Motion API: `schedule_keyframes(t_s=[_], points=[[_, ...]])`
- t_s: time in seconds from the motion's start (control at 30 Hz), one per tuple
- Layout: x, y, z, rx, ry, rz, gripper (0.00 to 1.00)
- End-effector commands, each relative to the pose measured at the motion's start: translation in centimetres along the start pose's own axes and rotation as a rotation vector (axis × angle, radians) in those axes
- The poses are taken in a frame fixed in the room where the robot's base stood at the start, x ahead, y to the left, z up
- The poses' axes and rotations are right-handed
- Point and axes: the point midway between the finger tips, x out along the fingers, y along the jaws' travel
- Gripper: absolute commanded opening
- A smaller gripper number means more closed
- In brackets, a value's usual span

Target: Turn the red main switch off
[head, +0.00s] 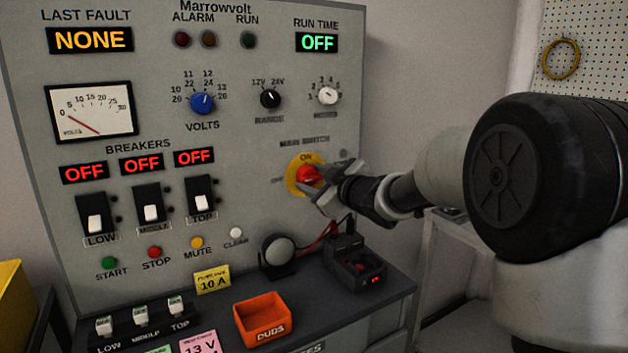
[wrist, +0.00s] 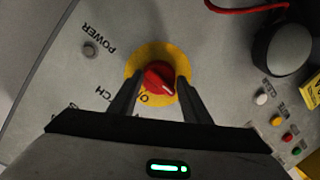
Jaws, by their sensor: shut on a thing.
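The red main switch (head: 309,175) is a knob on a round yellow plate (head: 291,180) at the right of the grey panel, with "ON" printed above it. In the wrist view the red knob (wrist: 158,78) sits between my two fingers, with a pale mark on its face, and the yellow plate (wrist: 146,60) shows around it. My gripper (head: 322,186) reaches in from the right and is shut on the red knob. It also shows in the wrist view (wrist: 156,84). The fingers hide part of the knob's sides and some of the lettering.
A round grey part (head: 278,256) and a black box with red wires (head: 357,265) stand on the ledge below the switch. An orange "DUDS" bin (head: 263,320) is further left. The breakers (head: 150,208) and blue volts knob (head: 202,103) are left of my gripper.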

Motion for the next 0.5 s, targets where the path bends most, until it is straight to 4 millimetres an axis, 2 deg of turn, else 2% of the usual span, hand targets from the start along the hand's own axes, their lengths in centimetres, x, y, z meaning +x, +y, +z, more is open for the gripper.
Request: schedule_keyframes(t_s=[0.03,0.1,0.37,0.5], points=[[-0.13,0.58,0.13,0.001,-0.003,0.010,0.49],[-0.12,0.51,0.10,0.001,-0.003,0.009,0.58],[-0.08,0.26,0.00,0.001,0.000,0.004,0.58],[-0.91,0.33,-0.13,0.000,0.000,0.005,0.58]])
